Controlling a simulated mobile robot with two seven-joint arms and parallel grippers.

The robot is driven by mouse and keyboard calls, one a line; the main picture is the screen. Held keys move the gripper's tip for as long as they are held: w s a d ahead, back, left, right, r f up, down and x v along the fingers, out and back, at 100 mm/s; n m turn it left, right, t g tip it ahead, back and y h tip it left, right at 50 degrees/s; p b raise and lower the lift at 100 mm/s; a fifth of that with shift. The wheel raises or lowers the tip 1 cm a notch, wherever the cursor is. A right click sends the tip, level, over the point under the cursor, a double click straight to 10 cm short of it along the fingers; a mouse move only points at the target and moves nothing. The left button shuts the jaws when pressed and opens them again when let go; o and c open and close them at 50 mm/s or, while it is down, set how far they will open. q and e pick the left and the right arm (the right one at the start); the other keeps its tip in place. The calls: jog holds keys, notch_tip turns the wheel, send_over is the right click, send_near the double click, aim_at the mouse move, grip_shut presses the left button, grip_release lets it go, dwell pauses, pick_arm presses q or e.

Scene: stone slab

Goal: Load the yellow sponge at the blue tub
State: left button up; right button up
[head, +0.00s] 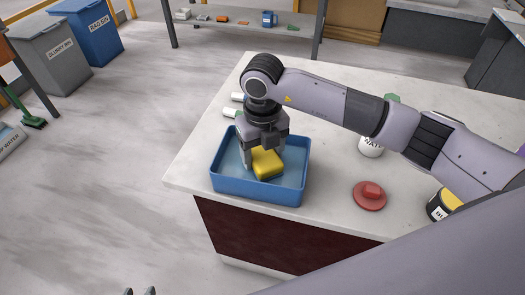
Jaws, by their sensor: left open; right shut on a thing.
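The yellow sponge (267,164) is inside the blue tub (255,189), low down and near its middle. Whether it touches the tub floor is hard to tell. My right gripper (264,151) reaches down into the tub from above and is shut on the sponge, covering part of it. The tub stands on the stone slab (325,190) near its front left corner. My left gripper (139,291) is open at the bottom edge of the view, well away from the slab; only its fingertips show.
Two white-labelled items (233,112) lie behind the tub. A red dish (370,195), a container labelled WATER (371,148) and a dark pot with a yellow top (441,206) stand to the right. Grey (52,57) and blue bins (90,30) stand at the back left.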

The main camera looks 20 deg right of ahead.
aim_at(263, 152)
jog(key=shift+f, duration=0.1)
jog(key=shift+r+p, duration=2.45)
jog(key=shift+r, duration=1.15)
